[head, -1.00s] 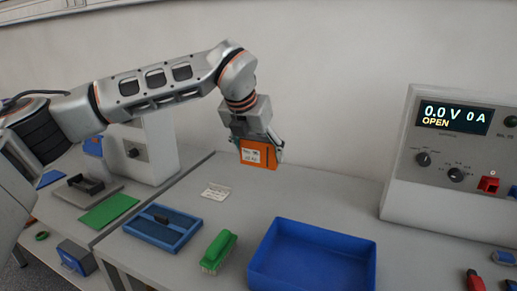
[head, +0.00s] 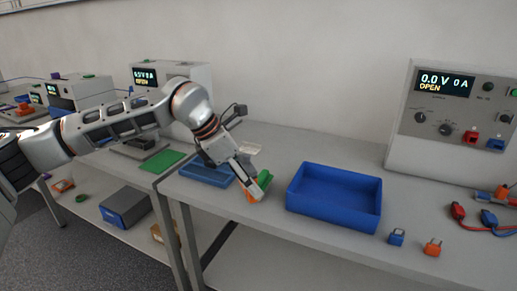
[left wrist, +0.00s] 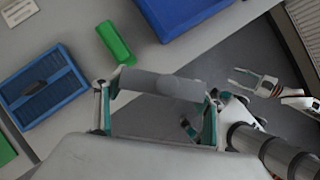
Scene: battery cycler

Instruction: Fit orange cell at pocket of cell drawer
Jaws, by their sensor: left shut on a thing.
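My left gripper (head: 246,174) is shut on the orange cell (head: 251,196), tilted downward near the table's front edge, beside the green block (head: 265,179). The gripper hides most of the cell. In the left wrist view a grey body (left wrist: 160,84) sits between the teal-lined fingers. A blue tray with a dark handle (head: 208,174) lies left of the gripper and also shows in the left wrist view (left wrist: 42,88). My right gripper (left wrist: 240,82) is open and empty in the left wrist view.
A blue bin (head: 335,207) stands right of the green block. A blue plug (head: 396,237) and an orange plug (head: 432,247) lie near the front edge. The cycler (head: 450,110) stands at the right. A gap separates this table from the left bench.

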